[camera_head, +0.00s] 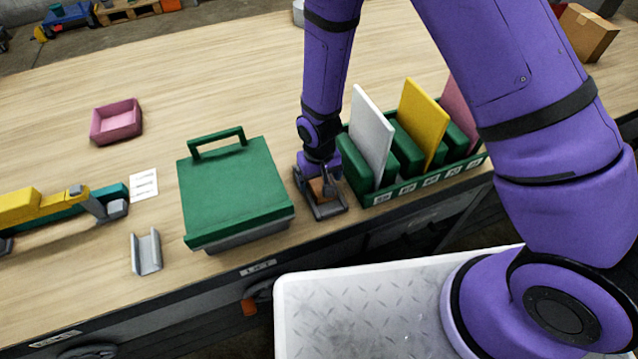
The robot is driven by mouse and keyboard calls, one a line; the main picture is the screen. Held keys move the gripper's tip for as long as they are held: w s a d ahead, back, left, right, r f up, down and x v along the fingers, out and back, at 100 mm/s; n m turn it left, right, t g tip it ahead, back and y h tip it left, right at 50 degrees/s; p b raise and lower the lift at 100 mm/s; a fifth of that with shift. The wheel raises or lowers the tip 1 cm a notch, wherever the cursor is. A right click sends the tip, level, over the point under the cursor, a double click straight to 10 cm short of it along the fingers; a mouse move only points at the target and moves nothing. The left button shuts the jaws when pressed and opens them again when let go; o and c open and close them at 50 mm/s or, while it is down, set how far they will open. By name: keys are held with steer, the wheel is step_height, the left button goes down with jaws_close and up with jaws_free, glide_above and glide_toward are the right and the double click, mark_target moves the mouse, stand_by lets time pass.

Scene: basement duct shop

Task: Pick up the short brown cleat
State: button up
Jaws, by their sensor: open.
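A small brown piece (317,188), which looks like the short brown cleat, shows at the end of my arm, between the green box and the green rack. My gripper (323,193) is right over it, pointing down, with its jaws open. The gripper hides part of the brown piece, and I cannot tell whether the fingers touch it. A dark grey tray-like frame (328,212) shows around and below the brown piece.
A green-lidded box with a handle (235,190) stands to the left. A green rack (410,190) with white, yellow and pink panels stands close on the right. A grey channel (146,252), a pink tray (117,122) and a yellow tool (40,205) lie further left.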

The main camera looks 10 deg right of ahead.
steer(key=shift+c, duration=0.2)
steer(key=c, duration=1)
steer(key=shift+r, duration=0.15)
